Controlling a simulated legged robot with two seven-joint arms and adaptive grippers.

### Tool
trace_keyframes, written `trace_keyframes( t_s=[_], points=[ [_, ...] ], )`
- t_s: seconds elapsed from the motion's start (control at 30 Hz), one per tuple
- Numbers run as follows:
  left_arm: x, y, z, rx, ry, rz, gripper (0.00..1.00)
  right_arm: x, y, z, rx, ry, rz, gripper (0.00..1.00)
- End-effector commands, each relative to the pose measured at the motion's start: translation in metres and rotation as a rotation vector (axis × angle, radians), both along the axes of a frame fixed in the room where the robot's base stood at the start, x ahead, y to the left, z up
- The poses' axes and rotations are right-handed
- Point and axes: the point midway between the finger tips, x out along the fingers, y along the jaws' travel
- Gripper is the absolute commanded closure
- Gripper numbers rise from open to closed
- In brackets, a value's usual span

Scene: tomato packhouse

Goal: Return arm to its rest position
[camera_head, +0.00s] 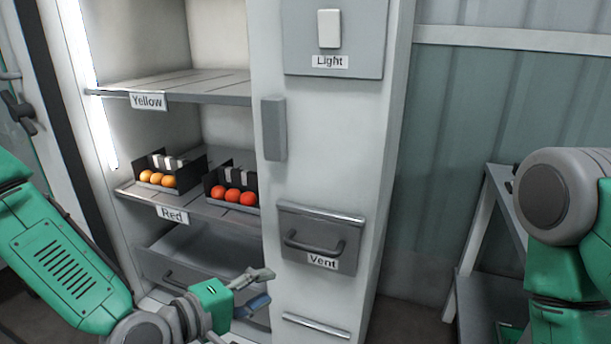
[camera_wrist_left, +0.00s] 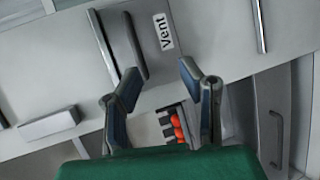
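My left gripper (camera_head: 262,288) is at the bottom centre of the head view, in front of the lower part of the cabinet, below the Red shelf and left of the Vent panel. Its two fingers are apart with nothing between them; the left wrist view also shows the open gripper (camera_wrist_left: 160,72). My right arm (camera_head: 570,235) shows at the right edge of the head view; its gripper is outside the picture.
The white cabinet has a Yellow shelf (camera_head: 200,90), empty, and a Red shelf (camera_head: 190,205) with one crate (camera_head: 190,177) of orange-yellow tomatoes and one (camera_head: 212,183) of red tomatoes. A Vent panel (camera_head: 318,238) with a handle and a Light switch (camera_head: 329,28) are on its front. A dark rack (camera_head: 480,290) stands right.

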Motion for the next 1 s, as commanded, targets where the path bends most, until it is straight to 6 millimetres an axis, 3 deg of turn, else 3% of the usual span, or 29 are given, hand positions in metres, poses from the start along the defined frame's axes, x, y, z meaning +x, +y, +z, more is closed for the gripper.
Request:
trace_keyframes(
  t_s=[0.13,0.2,0.3,0.4,0.5,0.63,0.77,1.0],
  points=[
    [-0.052,0.015,-0.080,0.294,0.111,-0.092,0.66,0.000,0.000,0.006,0.000,0.001,0.000,0.60],
    [-0.086,0.032,-0.119,0.465,0.172,-0.162,0.66,0.000,0.000,0.008,0.000,0.001,0.000,0.60],
    [-0.139,0.065,-0.165,0.703,0.255,-0.290,0.66,0.000,0.000,0.012,0.000,0.001,0.000,0.60],
    [-0.190,0.102,-0.195,0.915,0.333,-0.436,0.66,0.000,0.000,0.016,0.000,0.001,0.000,0.60],
    [-0.231,0.137,-0.210,1.078,0.396,-0.572,0.66,0.000,0.000,0.018,0.000,0.001,0.000,0.60],
    [-0.263,0.168,-0.216,1.207,0.449,-0.697,0.66,0.000,0.000,0.020,0.000,0.001,0.000,0.60],
    [-0.275,0.180,-0.217,1.254,0.469,-0.748,0.66,0.000,0.000,0.021,0.000,0.001,0.000,0.60],
    [-0.275,0.181,-0.217,1.255,0.469,-0.751,0.66,0.000,0.000,0.020,0.000,0.001,0.000,0.60]
  ],
)
